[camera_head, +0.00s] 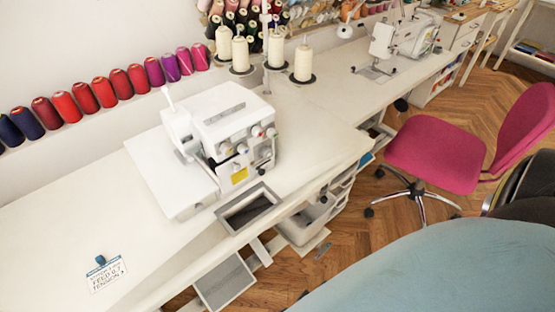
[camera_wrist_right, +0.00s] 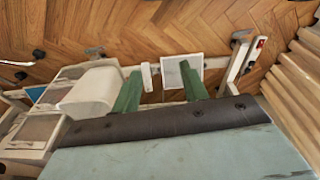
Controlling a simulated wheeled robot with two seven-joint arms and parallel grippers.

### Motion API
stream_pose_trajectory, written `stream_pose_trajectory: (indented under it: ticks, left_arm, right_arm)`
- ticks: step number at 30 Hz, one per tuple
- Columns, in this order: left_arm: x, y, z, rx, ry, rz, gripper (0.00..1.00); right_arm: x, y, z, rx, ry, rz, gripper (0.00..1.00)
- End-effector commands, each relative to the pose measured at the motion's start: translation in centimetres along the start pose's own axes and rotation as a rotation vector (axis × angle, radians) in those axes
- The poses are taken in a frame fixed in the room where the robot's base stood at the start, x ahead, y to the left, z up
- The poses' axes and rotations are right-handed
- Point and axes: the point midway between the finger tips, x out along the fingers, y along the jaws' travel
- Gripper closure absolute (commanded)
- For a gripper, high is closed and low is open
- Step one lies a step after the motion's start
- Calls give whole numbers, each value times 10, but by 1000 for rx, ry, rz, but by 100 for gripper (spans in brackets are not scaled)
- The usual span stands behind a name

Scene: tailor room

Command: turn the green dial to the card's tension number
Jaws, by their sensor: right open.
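A white overlock sewing machine (camera_head: 222,140) stands on the long white table at mid-left. Several small dials (camera_head: 256,131) sit on its front, with coloured marks. They are too small to tell which is green or where it points. A white card (camera_head: 106,274) lies on the table at the lower left, with a dark blue object at its top edge. "Feed" and "tension" seem to be printed on it, but the tension number is not readable. My right gripper (camera_wrist_right: 160,85) shows two green fingers, apart and empty, above the floor area. My left gripper is not in view.
A grey open tray (camera_head: 248,208) is at the table's front edge by the machine. Cream thread cones (camera_head: 275,49) stand behind it. Coloured spools line the wall. A pink chair (camera_head: 440,143) is at the right. The table (camera_head: 60,225) left of the machine is mostly clear.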

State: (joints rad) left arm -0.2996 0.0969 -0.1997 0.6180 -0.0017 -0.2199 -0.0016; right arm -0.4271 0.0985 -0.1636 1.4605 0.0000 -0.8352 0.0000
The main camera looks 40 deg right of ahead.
Motion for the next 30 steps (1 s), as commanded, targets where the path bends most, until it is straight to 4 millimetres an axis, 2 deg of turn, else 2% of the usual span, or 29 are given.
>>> stream_pose_trajectory:
  ticks: [1,6,12,17,20,30]
  left_arm:
    - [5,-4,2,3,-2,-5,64]
    - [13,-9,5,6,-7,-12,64]
    - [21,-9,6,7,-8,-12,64]
    - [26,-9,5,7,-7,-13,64]
    - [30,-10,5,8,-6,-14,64]
    - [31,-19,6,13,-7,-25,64]
  right_arm:
    - [-13,1,-14,2,18,1,56]
    - [-68,4,-49,8,49,5,56]
    - [-124,7,-71,18,89,11,56]
    - [-163,12,-86,37,156,19,56]
    - [-187,22,-108,75,279,31,56]
    - [-199,54,-170,192,662,45,56]
